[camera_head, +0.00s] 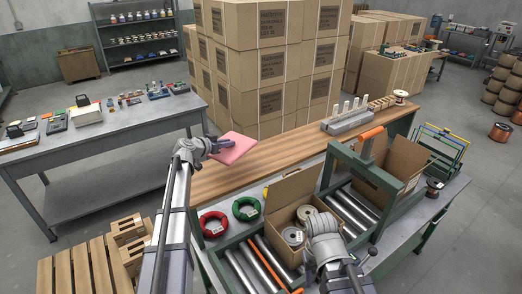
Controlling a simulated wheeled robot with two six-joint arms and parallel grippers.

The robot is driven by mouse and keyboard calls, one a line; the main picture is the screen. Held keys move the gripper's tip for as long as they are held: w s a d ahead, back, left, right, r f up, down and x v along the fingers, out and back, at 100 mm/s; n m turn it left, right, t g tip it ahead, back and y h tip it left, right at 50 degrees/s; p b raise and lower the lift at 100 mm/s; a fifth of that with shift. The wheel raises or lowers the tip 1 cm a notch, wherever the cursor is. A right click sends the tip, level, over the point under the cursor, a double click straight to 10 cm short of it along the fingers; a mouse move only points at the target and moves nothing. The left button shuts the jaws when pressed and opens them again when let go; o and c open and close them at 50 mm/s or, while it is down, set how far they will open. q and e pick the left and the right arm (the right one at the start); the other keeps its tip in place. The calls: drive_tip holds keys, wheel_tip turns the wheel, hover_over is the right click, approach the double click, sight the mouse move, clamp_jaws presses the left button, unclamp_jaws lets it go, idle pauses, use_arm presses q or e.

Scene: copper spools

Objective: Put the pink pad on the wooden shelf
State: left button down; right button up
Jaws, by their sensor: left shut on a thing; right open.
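My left gripper (222,144) is shut on the pink pad (236,150) and holds it by its left side. The pad is flat and slightly tilted. In the picture it overlaps the left part of the wooden shelf (275,158), a long brown board along the back of the workbench. The pad appears above the board; whether it touches is hard to tell. My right gripper (362,264) is open and empty, low at the front right over the roller bench.
A red wire coil (214,224) and a green coil (246,209) lie left of an open cardboard box (282,194) holding spools. A green press frame (375,175) stands to the right. A white rack (346,120) and a spool (400,97) occupy the board's far end.

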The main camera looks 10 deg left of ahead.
sight(229, 170)
use_arm(q)
drive_tip(key=shift+f+b, duration=4.8)
drive_tip(key=shift+f, duration=0.15)
drive_tip(key=shift+f, duration=0.1)
drive_tip(key=shift+f, duration=0.15)
drive_tip(key=c, duration=0.8)
unclamp_jaws()
drive_tip(key=shift+r, duration=0.3)
drive_tip(key=p+v, duration=0.4)
drive_tip(key=v, duration=0.7)
drive_tip(key=shift+s, duration=0.1)
drive_tip(key=shift+s+a+r+p, duration=0.15)
drive_tip(key=shift+s+a+p, duration=0.05)
drive_tip(key=shift+s+p, duration=0.15)
